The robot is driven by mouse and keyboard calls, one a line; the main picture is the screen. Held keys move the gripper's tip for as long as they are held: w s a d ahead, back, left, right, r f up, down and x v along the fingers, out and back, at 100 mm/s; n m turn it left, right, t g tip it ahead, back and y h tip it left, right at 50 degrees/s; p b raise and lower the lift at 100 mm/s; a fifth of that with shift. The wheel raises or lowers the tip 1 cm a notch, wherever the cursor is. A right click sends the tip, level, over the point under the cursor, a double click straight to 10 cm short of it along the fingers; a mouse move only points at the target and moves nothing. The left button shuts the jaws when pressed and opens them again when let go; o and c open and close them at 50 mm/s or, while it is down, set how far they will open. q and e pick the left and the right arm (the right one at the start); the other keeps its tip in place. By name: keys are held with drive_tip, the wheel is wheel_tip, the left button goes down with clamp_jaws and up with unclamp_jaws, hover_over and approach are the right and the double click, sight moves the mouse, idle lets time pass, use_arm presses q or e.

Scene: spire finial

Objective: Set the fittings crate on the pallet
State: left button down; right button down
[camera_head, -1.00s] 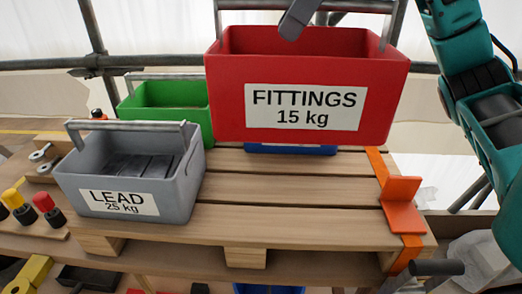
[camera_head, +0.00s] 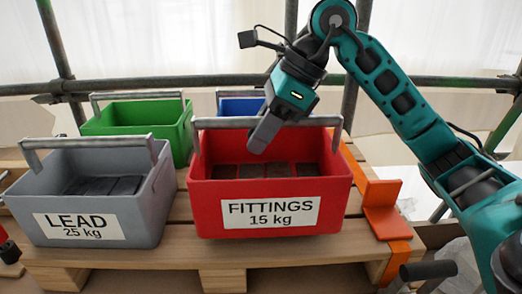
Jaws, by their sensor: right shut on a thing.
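The red fittings crate (camera_head: 210,210), labelled "FITTINGS 15 kg", is at the front right of the wooden pallet (camera_head: 180,240) and appears to rest on its slats. Dark blocks lie inside it, and its grey bar handle stands up. My right gripper (camera_head: 264,132) reaches down from above and is shut on the middle of that handle. My left gripper is not in view.
The grey lead crate (camera_head: 155,210) stands close on the left. A green crate (camera_head: 130,118) and a partly hidden blue crate (camera_head: 232,106) stand behind. An orange bracket (camera_head: 383,210) is at the pallet's right edge. Scaffold tubes (camera_head: 410,83) cross behind.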

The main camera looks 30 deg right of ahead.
drive_tip(key=shift+f, duration=1.35)
drive_tip(key=shift+b, duration=0.3)
drive_tip(key=shift+f, duration=0.2)
drive_tip(key=c, duration=0.9)
unclamp_jaws()
drive_tip(key=shift+r, duration=0.2)
drive_tip(key=p+v, duration=0.1)
drive_tip(key=v, duration=0.6)
drive_tip(key=shift+d+r, duration=0.15)
